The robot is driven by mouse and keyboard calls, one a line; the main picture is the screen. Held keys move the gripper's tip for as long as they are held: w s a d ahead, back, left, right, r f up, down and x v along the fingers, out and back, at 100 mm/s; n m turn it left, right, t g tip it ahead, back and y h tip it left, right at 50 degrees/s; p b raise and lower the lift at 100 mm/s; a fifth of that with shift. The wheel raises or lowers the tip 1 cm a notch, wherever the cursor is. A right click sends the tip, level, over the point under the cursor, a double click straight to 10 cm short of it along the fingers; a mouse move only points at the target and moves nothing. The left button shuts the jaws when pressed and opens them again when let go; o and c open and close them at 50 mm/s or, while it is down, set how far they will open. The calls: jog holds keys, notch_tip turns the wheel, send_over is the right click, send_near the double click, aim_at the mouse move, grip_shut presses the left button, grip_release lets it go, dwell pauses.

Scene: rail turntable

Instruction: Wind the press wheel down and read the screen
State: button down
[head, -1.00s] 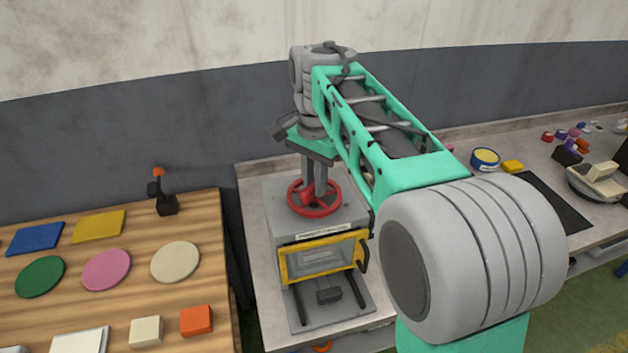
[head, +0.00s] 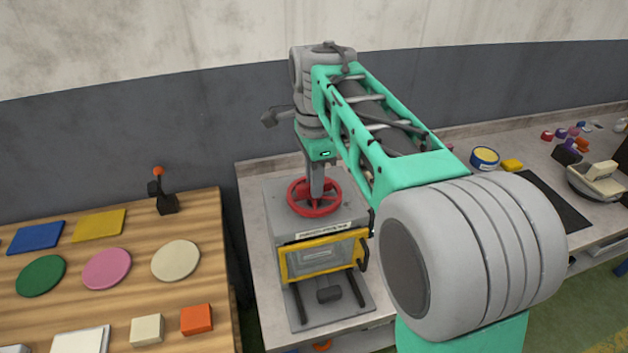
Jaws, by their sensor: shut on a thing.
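The red press wheel (head: 333,206) lies flat on top of the grey press (head: 268,215) in the head view. My gripper (head: 316,194) points straight down at the wheel from above and is shut on it near the hub. The fingers hide part of the wheel's middle. A yellow-framed window (head: 283,265) with a dark handle is on the press front. Through the pane a pale flat shape shows, too small to make out. A label strip above the window is too small to read. No lit screen can be told on the press.
A wooden table (head: 224,262) with coloured flat pieces and an orange-topped lever (head: 164,197) stands at the left. The bench (head: 255,183) carries on right with a yellow tin (head: 485,158), a dark mat (head: 545,204) and a scale-like device. My arm hides the bench's middle.

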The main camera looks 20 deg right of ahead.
dwell(0.3)
jog(key=c, duration=1.4)
grip_release()
jog(key=shift+o, duration=0.2)
notch_tip(320, 180, up, 8)
jog(key=shift+f, duration=0.1)
